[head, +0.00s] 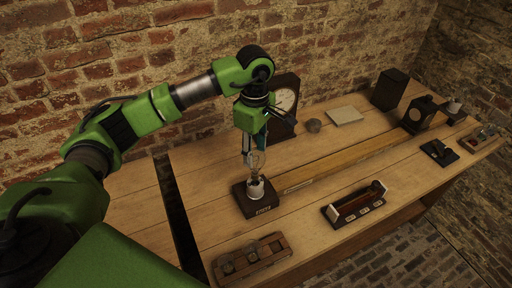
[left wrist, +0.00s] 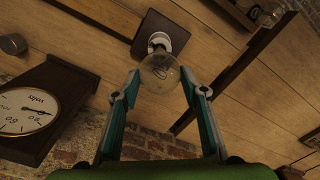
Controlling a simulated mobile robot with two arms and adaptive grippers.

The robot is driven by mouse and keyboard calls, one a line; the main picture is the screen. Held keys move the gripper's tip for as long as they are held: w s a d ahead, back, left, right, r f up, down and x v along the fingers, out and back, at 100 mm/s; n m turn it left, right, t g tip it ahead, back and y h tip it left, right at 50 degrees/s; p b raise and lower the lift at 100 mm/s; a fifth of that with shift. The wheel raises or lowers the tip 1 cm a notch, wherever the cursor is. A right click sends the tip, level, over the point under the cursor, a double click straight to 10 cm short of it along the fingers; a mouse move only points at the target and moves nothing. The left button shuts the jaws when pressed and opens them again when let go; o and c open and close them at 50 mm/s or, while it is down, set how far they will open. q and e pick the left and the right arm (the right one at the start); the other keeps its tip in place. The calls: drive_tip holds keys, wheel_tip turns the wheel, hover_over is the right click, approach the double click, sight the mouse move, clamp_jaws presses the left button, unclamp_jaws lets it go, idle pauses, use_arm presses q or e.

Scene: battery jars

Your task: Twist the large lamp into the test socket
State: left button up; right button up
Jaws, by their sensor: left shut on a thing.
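The large lamp (head: 257,160) is a clear glass bulb, upright at the test socket (head: 256,187). The socket is a white cup on a dark square base with a label (head: 258,205). My left gripper (head: 255,150) comes down from above with its fingers around the glass. In the left wrist view, the fingertips (left wrist: 160,82) stand on either side of the lamp (left wrist: 159,72), with the white socket (left wrist: 159,42) just beyond it, in line. The lamp's lower end meets the socket; how deep it sits is hidden. My right gripper is in neither view.
A wooden rack (head: 250,258) lies at the front edge, and a dark holder with labels (head: 357,205) to the right. A long wooden rail (head: 345,165) runs right from the socket. A gap splits the table at left.

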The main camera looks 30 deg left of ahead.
use_arm(q)
drive_tip(key=shift+f, duration=0.9)
drive_tip(key=shift+f+b, duration=1.1)
drive_tip(key=shift+b, duration=0.4)
drive_tip(key=shift+f, duration=0.1)
idle(0.5)
drive_tip(key=shift+f+b, duration=0.1)
drive_tip(key=shift+b, duration=0.3)
drive_tip(key=shift+m, duration=0.4)
drive_tip(key=m+b, duration=0.3)
drive_tip(key=m, duration=0.1)
drive_tip(key=shift+m, duration=0.8)
